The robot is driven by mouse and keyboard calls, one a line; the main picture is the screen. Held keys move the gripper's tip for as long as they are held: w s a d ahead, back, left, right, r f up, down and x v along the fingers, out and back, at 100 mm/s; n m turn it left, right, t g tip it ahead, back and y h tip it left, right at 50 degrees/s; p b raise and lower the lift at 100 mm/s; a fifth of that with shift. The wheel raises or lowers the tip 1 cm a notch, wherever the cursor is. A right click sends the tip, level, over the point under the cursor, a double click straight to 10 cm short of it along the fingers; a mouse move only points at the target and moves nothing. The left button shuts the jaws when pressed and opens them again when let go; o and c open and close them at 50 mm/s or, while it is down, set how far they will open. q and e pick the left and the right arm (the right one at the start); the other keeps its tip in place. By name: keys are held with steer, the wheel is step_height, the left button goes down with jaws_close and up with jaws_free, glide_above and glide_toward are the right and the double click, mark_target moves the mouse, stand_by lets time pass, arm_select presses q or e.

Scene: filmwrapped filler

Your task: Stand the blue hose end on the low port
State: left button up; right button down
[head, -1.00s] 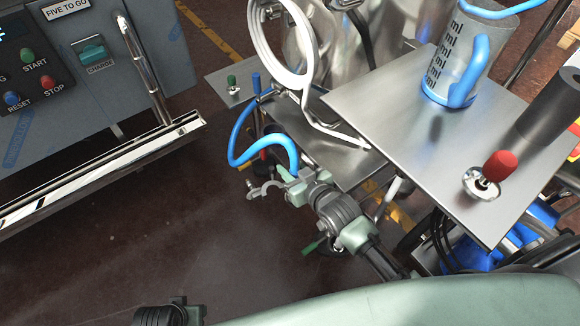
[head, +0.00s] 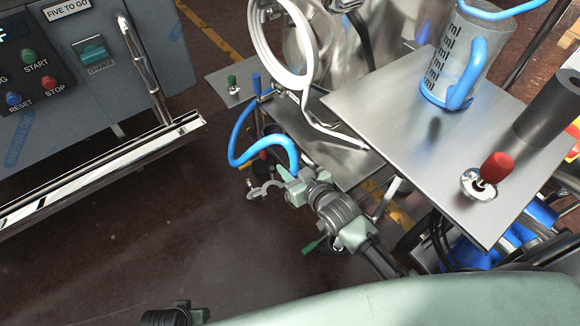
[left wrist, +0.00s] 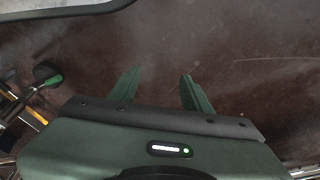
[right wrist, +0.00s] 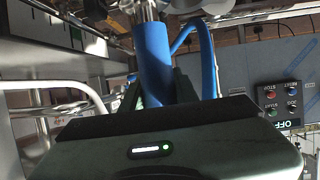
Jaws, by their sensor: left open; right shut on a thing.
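The blue hose (head: 240,140) loops beside the lower steel shelf in the head view, and its near end runs down to my right gripper (head: 293,176). In the right wrist view the blue hose (right wrist: 152,62) is between the shut fingers of my right gripper (right wrist: 158,88). Bright metal fittings (right wrist: 145,12) show just beyond the held hose end; I cannot tell whether they touch. A silver clamp ring (head: 263,190) sits just left of my right gripper. I cannot identify the low port for sure. My left gripper (left wrist: 157,85) is open and empty above the floor.
A control cabinet (head: 150,45) with a steel rail stands at left. Floor between is clear.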

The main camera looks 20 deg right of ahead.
arm_select(q)
steer(key=shift+w+f, duration=0.1)
steer(key=shift+w, duration=0.05)
arm_select(e)
steer(key=shift+f, duration=0.1)
arm_select(q)
steer(key=shift+d+r, duration=0.15)
steer(key=shift+r, duration=0.75)
arm_select(e)
steer(key=shift+f, duration=0.5)
arm_select(q)
steer(key=shift+b, duration=0.3)
arm_select(e)
steer(key=shift+f, duration=0.2)
steer(key=shift+f, duration=0.15)
arm_select(q)
steer(key=shift+w+r, duration=0.1)
arm_select(e)
steer(key=shift+f, duration=0.1)
arm_select(q)
steer(key=shift+w+r, duration=0.2)
arm_select(e)
steer(key=shift+f, duration=0.25)
